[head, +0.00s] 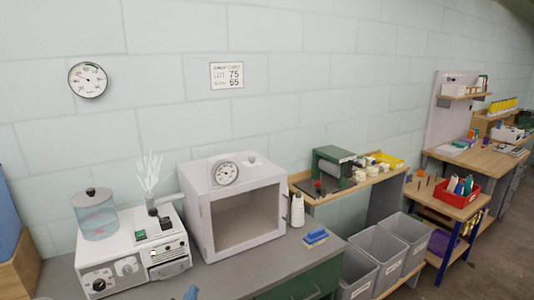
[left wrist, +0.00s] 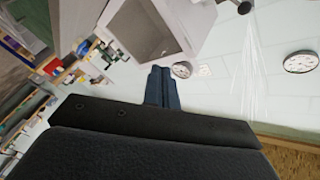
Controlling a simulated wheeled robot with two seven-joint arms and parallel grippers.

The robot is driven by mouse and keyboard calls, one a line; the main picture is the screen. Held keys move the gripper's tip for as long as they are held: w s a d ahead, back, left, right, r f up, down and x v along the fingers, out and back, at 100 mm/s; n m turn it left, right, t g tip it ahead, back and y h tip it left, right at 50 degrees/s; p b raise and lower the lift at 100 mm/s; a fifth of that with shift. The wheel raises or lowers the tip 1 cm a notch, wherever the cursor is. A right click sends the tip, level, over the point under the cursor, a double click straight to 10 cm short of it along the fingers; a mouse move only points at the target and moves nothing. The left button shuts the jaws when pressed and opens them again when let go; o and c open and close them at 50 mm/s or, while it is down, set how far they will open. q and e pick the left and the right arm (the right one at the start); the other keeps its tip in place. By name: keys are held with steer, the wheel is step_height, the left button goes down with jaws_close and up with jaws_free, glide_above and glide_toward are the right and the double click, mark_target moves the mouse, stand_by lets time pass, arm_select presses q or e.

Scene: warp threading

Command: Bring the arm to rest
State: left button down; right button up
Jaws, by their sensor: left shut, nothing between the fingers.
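My left gripper (head: 191,293) shows only as a small blue-grey tip at the bottom edge of the head view, in front of the grey bench. In the left wrist view its two dark blue fingers (left wrist: 163,88) lie together, shut and empty. They touch nothing that I can see. The rest of the left arm is out of the head view. My right gripper shows in neither view.
Grey bins (head: 408,228) stand farther right. Bench front partly clear.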

arm_select(q)
steer(key=s+a+f+n+g+y, duration=0.25)
steer(key=s+f+n+g, duration=0.45)
steer(key=s+f, duration=0.65)
steer(key=s+f+n+g+h, duration=0.1)
steer(key=s+f+g, duration=0.25)
steer(key=s, duration=0.35)
steer(key=s+f+n+g+h, duration=0.1)
steer(key=s+f+g, duration=0.25)
steer(key=s, duration=0.45)
step_height(320, 180, down, 21)
steer(key=w+d+g, duration=0.1)
steer(key=w+d, duration=0.1)
steer(key=d, duration=0.1)
steer(key=s+f, duration=0.3)
steer(key=f, duration=0.7)
steer(key=s+f+g, duration=0.1)
steer(key=s+f, duration=0.3)
steer(key=f, duration=0.7)
steer(key=shift+d+m+g, duration=0.3)
steer(key=shift+d, duration=0.05)
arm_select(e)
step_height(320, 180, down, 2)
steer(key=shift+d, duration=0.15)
